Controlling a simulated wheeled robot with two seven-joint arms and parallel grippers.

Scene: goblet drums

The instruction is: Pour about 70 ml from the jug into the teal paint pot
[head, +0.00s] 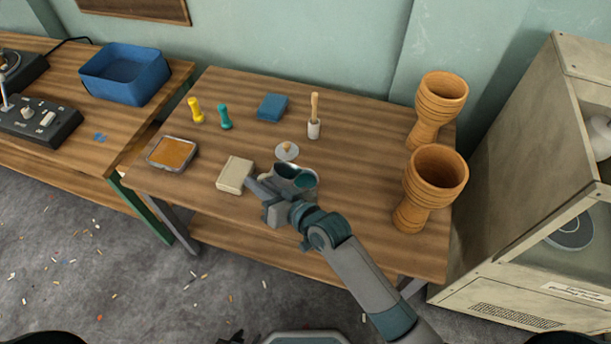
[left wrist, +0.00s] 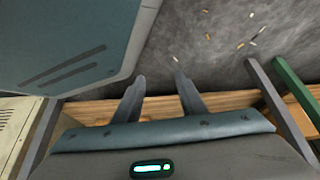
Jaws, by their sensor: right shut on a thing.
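A silvery vessel (head: 281,171), which looks like the jug, is at the front middle of the table beside my right gripper (head: 266,196). My right gripper is shut on it; the arm hides much of the grip. A teal round surface (head: 306,180) shows against its right side. I cannot tell whether this is the teal paint pot's inside or the jug's, nor how far the jug tilts. My left gripper (left wrist: 158,72) is open and empty in the left wrist view, its fingers apart near the wooden table's edge.
On the table (head: 345,225) are a lid with a wooden knob (head: 287,151), a beige block (head: 235,174), an orange pad tray (head: 172,153), yellow (head: 195,110) and teal (head: 225,117) stampers, a blue block (head: 272,107), a brush (head: 314,117) and two goblet drums (head: 432,185) (head: 437,107).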

